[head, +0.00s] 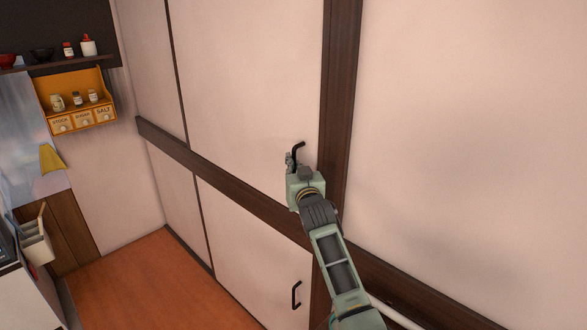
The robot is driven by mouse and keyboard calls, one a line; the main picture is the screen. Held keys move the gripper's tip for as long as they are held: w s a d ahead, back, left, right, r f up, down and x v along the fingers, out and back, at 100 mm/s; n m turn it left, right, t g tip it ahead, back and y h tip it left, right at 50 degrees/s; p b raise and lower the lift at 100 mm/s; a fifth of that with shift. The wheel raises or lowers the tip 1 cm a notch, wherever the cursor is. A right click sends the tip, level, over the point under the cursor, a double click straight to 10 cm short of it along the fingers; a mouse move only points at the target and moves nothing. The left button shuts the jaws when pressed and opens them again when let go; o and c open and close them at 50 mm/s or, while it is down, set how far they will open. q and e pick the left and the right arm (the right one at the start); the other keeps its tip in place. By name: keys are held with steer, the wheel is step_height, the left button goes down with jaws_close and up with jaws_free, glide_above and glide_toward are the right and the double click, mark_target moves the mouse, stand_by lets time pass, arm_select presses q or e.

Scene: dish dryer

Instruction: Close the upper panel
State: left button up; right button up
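The upper panel (245,70) is a large pale cupboard door above a dark brown horizontal rail. It looks about flush with the dark frame around it, and I see no clear gap. Its black handle (299,147) is near its lower right corner. My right gripper (290,158) comes up from the lower right and is at the handle. Its fingers are small and partly overlap the handle, so I cannot tell whether they touch or grip it. My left gripper is not in view.
A lower panel (250,245) with a black handle (296,295) sits below the rail (230,180). A dark post (340,80) stands to the right. At left are a yellow spice rack (80,100) and a shelf (60,64). The orange floor (150,285) is clear.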

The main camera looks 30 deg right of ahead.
steer(key=shift+o, duration=0.9)
steer(key=shift+s+d+f, duration=0.1)
steer(key=shift+s+f, duration=0.05)
steer(key=shift+s, duration=0.1)
steer(key=shift+s+a, duration=0.2)
steer(key=shift+s, duration=0.35)
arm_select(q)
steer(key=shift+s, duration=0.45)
arm_select(e)
steer(key=v, duration=1.1)
steer(key=shift+d, duration=0.2)
